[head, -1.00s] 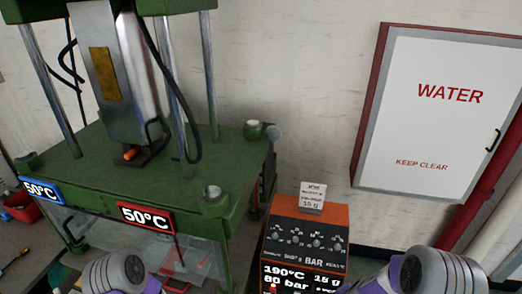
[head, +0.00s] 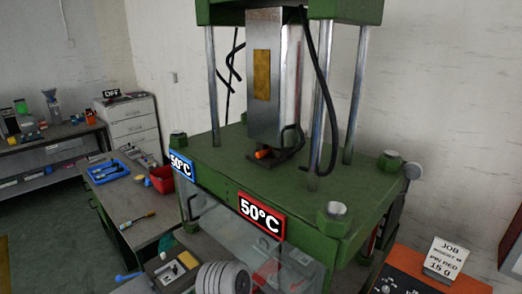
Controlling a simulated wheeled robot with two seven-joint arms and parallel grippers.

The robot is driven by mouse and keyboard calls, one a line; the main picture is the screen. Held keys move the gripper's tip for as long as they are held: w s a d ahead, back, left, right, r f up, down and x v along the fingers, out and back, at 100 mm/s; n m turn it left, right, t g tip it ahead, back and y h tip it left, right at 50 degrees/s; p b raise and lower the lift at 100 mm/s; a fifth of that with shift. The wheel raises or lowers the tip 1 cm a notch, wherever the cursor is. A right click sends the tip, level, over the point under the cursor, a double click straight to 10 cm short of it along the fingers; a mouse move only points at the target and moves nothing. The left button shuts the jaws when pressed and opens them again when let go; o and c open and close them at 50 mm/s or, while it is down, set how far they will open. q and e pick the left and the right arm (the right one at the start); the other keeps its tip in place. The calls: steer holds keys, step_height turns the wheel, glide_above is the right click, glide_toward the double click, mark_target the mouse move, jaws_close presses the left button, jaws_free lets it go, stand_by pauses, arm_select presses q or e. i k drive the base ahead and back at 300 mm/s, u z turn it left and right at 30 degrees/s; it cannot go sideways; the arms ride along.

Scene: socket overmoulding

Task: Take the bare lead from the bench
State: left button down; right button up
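I cannot pick out a bare lead on either bench at this size. Neither of my grippers shows. Only a grey ribbed part of my own arm shows at the bottom edge, in front of the press.
The green press (head: 245,180) with blue and red 50°C signs fills the middle. A dark plate with small parts (head: 176,268) lies at its front left. A white drawer cabinet (head: 130,125) stands behind the benches. Floor is clear at left.

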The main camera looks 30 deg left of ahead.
mark_target(128, 223)
steer(key=z, duration=0.9)
steer(key=k, duration=1.25)
steer(key=u, duration=2)
steer(key=i, duration=0.5)
steer(key=z, duration=0.05)
steer(key=k, duration=0.3)
steer(key=u, duration=0.45)
steer(key=i, duration=0.75)
steer(key=u, duration=0.1)
